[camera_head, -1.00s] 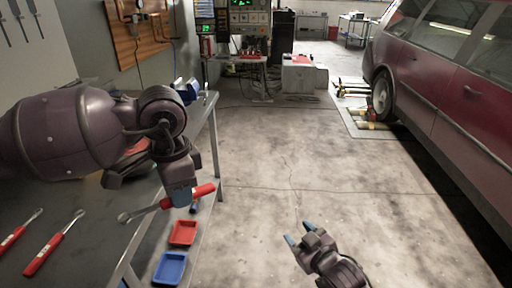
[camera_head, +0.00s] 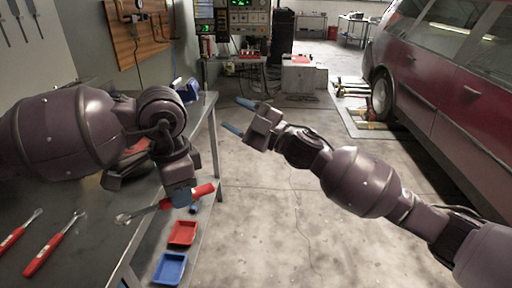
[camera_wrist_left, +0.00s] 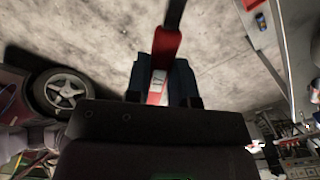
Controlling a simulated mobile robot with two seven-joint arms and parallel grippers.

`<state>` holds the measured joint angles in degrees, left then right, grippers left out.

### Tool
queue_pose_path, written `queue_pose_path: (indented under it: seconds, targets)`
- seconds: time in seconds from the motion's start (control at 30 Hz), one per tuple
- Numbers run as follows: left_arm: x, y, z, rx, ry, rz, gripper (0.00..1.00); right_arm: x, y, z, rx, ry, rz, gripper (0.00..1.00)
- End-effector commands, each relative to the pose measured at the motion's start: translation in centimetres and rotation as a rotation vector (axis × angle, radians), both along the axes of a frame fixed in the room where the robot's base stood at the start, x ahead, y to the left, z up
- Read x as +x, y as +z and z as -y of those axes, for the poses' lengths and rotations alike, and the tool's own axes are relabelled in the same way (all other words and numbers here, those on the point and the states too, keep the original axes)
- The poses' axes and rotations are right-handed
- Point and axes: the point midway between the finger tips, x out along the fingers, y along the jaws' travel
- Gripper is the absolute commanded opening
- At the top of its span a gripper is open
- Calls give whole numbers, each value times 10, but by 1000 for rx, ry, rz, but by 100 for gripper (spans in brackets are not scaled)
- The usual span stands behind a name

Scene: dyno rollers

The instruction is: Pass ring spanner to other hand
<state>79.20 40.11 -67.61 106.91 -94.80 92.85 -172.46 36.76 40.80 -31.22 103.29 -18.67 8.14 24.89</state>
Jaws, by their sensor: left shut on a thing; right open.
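The ring spanner (camera_head: 147,210) has a red handle and a grey metal ring end. My left gripper (camera_head: 182,197) is shut on its red handle and holds it above the bench's right edge, ring end to the left. In the left wrist view the red handle of the spanner (camera_wrist_left: 166,45) sits between the dark fingers of my left gripper (camera_wrist_left: 162,85). My right gripper (camera_head: 240,117) is open and empty, up and to the right of the spanner and apart from it, with blue fingertips pointing left.
Two more red-handled spanners (camera_head: 55,245) lie on the grey workbench (camera_head: 90,220). A red tray (camera_head: 183,233) and a blue tray (camera_head: 170,268) are below the held spanner. A red car (camera_head: 450,90) stands at right. The floor between is clear.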

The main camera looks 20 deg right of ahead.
Motion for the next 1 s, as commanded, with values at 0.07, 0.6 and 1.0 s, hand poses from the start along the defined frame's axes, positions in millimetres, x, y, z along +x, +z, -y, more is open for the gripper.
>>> queue_pose_path:
  seconds: [0.07, 0.6, 1.0]
  targets:
    - [0, 0, 0, 0, 0, 0, 0, 0, 20, -7, -38, 83, 34, 53]
    - [0, 0, 0, 0, 0, 0, 0, -34, 1, 2, -410, 647, -387, 53]
    - [0, 0, 0, 0, 0, 0, 0, -70, -42, 23, -547, 815, -931, 53]
